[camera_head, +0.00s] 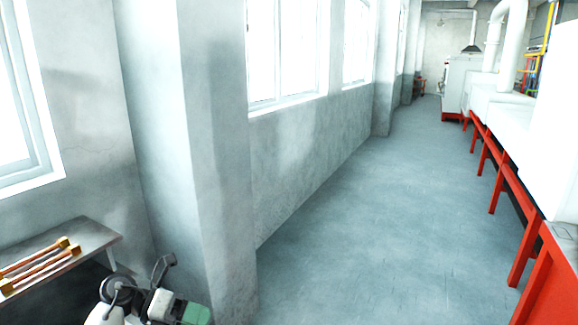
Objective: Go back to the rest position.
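No gripper of mine shows clearly in the head view. At the bottom left edge there is a cut-off white, grey and black piece of machinery (160,303) with a round grey disc and a green block. I cannot tell what it is. The task names no object to handle.
A grey bench (95,237) with orange-ended rods (38,268) stands at the lower left. A pillar (205,150) and windowed wall (310,145) run along the left. Red-legged white machinery (515,120) lines the right. The grey floor (365,225) between is clear into the distance.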

